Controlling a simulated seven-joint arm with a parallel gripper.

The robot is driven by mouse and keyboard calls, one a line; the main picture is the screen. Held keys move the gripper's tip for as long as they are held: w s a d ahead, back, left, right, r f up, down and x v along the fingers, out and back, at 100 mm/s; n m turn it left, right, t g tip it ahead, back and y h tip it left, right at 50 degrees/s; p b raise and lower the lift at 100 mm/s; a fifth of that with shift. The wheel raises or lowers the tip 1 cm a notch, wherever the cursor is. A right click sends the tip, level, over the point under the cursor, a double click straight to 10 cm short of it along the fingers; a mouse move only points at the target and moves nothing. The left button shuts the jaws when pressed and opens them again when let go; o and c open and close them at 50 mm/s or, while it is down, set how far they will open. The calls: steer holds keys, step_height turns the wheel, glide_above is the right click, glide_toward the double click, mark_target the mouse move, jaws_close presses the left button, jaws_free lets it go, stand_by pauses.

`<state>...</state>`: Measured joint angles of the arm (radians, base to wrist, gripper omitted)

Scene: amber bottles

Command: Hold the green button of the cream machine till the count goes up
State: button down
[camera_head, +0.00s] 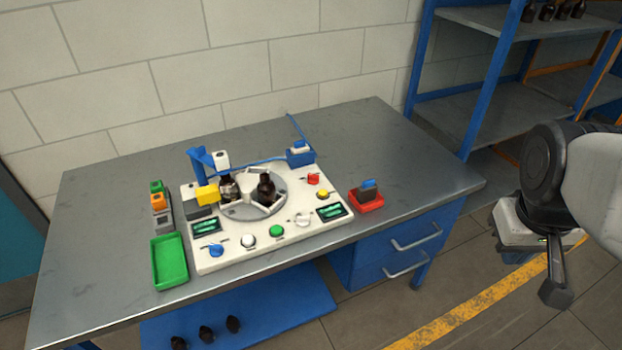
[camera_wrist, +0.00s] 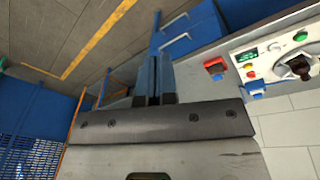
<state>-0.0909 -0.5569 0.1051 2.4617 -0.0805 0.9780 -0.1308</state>
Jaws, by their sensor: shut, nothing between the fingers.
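The cream machine (camera_head: 300,245) stands on the grey table, with a round turntable (camera_head: 236,212) holding two dark amber bottles (camera_head: 266,187). Its green button (camera_head: 277,231) is on the front edge, between a white button (camera_head: 248,242) and a white knob (camera_head: 303,220). Two small displays with green characters, left (camera_head: 206,226) and right (camera_head: 332,211), are too small to read. My gripper (camera_head: 556,292) is shut and empty, off to the right of the table, well away from the button. In the wrist view, its fingers (camera_wrist: 154,98) point away from the machine, whose green button (camera_wrist: 300,36) shows at right.
A green tray (camera_head: 169,262) and small coloured blocks lie left of the machine. A red holder (camera_head: 366,201) stands to its right. A blue shelf rack (camera_head: 470,85) with bottles on top is at the back right.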

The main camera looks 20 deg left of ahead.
steer(key=w+a+f+n+g+h, duration=0.1)
steer(key=w+a+n+h, duration=0.1)
steer(key=w+a+n, duration=0.6)
steer(key=n+t+h, duration=0.3)
steer(key=n+h, duration=0.3)
steer(key=n, duration=1.5)
glide_above(275, 227)
step_height(275, 227, down, 16)
steer(key=r, duration=0.1)
steer(key=shift+f, duration=0.25)
steer(key=shift+d+f, duration=0.1)
steer(key=shift+f, duration=0.1)
steer(key=shift+f, duration=4.2)
